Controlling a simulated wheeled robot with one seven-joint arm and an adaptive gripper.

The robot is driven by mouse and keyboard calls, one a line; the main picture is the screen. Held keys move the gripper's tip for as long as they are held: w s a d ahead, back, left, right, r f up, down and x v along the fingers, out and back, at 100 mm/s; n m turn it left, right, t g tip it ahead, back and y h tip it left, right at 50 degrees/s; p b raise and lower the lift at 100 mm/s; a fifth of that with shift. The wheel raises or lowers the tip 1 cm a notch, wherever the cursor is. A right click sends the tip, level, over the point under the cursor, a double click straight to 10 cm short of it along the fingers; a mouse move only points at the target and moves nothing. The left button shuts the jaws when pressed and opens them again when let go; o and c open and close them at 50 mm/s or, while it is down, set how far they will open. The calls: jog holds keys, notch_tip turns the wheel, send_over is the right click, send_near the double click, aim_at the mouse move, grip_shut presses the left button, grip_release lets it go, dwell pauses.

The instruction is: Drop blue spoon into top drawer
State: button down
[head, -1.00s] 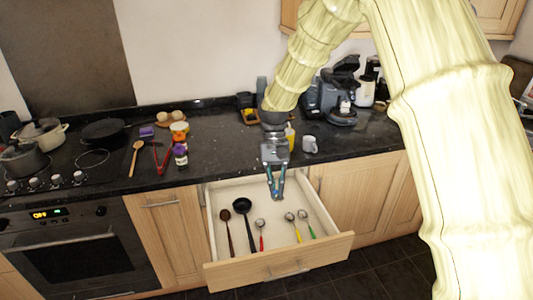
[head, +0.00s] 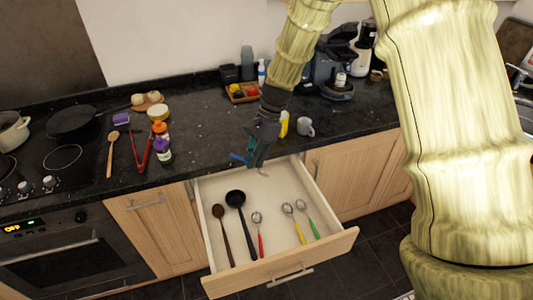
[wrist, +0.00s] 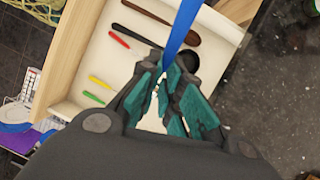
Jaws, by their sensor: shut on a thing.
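My gripper (head: 256,160) is shut on the blue spoon (head: 238,157), above the back of the open top drawer (head: 283,267), close to the counter's front edge. In the wrist view, the spoon's blue strip (wrist: 184,28) runs up from between my teal-padded fingers (wrist: 172,80); the rest of it is hidden. The drawer is pulled well out. In it lie a brown spoon (head: 223,230), a black ladle (head: 238,205) and spoons with red (head: 260,240), yellow (head: 298,230) and green (head: 311,224) handles, with bare floor around them.
The dark counter (head: 200,150) runs behind the drawer. A hob is at left.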

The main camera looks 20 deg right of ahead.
jog(key=m, duration=0.1)
jog(key=d+m+t, duration=0.1)
jog(key=m, duration=0.1)
jog(key=shift+s+r+p, duration=0.1)
jog(key=shift+s+p, duration=0.1)
jog(key=shift+p, duration=0.15)
jog(key=m, duration=0.1)
jog(key=d+m+t, duration=0.1)
jog(key=m, duration=0.1)
jog(key=d+m+t+p, duration=0.1)
jog(key=shift+s+f+m, duration=0.3)
jog(key=shift+s+m, duration=0.1)
jog(key=shift+d+f+m, duration=0.2)
jog(key=shift+m, duration=0.2)
notch_tip(320, 180, down, 6)
jog(key=b, duration=0.5)
jog(key=shift+b, duration=0.3)
jog(key=c, duration=1.5)
grip_release()
jog(key=shift+r, duration=0.1)
jog(key=v, duration=1.2)
jog(key=shift+s+d, duration=0.1)
jog(key=shift+s, duration=0.15)
